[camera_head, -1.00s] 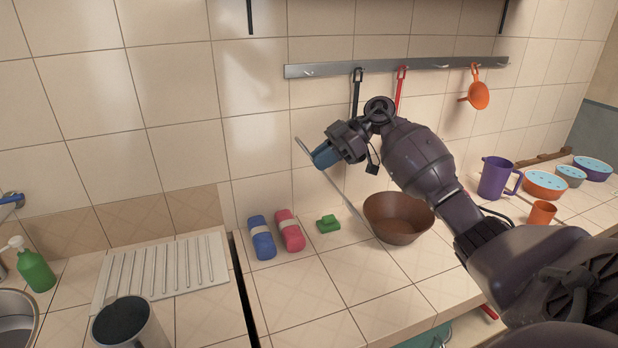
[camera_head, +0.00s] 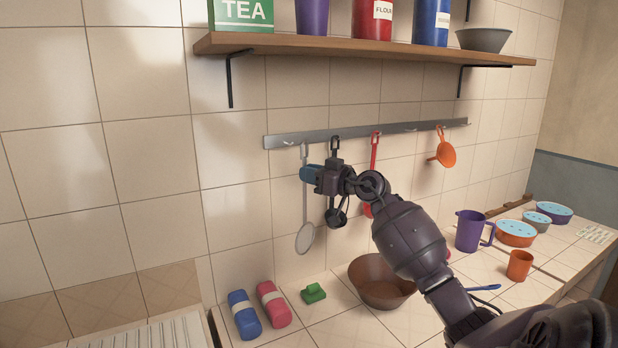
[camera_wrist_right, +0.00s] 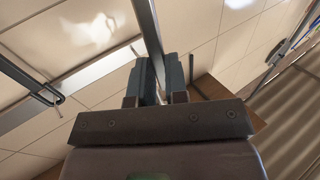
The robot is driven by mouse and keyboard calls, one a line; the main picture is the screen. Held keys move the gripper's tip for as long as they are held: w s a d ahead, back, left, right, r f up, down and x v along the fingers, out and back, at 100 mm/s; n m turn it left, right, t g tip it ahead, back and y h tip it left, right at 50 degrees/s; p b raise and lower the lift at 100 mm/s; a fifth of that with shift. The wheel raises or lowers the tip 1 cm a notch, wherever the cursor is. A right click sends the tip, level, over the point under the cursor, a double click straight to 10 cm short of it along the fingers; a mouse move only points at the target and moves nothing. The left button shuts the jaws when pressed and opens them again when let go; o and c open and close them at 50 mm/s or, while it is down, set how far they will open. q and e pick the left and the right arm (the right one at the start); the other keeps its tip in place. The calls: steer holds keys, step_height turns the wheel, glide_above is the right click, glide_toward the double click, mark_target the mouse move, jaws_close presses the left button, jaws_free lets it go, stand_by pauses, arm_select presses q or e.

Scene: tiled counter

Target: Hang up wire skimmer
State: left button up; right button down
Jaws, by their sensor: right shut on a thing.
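The wire skimmer (camera_head: 305,239) hangs upright, its round grey head down and its long thin handle up in front of the tiled wall. My right gripper (camera_head: 309,173) is shut on the upper handle. The handle also shows between the fingers in the right wrist view (camera_wrist_right: 148,28). The handle's top end reaches the metal rail (camera_head: 350,134), close to the leftmost hook (camera_head: 289,143). I cannot tell whether it touches that hook. My left gripper is not in view.
A black utensil (camera_head: 335,148), a red utensil (camera_head: 375,150) and an orange funnel (camera_head: 444,152) hang further right on the rail. A wooden shelf (camera_head: 380,47) is above. A brown bowl (camera_head: 381,283) and a green sponge (camera_head: 313,293) stand on the counter below.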

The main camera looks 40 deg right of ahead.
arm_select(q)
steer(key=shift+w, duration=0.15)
arm_select(e)
steer(key=shift+w+d+f, duration=0.25)
steer(key=shift+w+d, duration=0.2)
steer(key=shift+w, duration=1.1)
steer(key=shift+w+d+f, duration=0.25)
steer(key=shift+w+d, duration=0.25)
steer(key=shift+w, duration=1)
steer(key=shift+w+d+f, duration=0.25)
steer(key=shift+w+d, duration=0.2)
steer(key=shift+w, duration=1.1)
steer(key=c, duration=1.1)
jaws_free()
steer(key=shift+o, duration=0.2)
steer(key=shift+f, duration=0.1)
arm_select(q)
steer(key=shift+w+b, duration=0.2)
steer(key=shift+b, duration=0.3)
arm_select(e)
steer(key=v, duration=1)
steer(key=shift+s, duration=0.4)
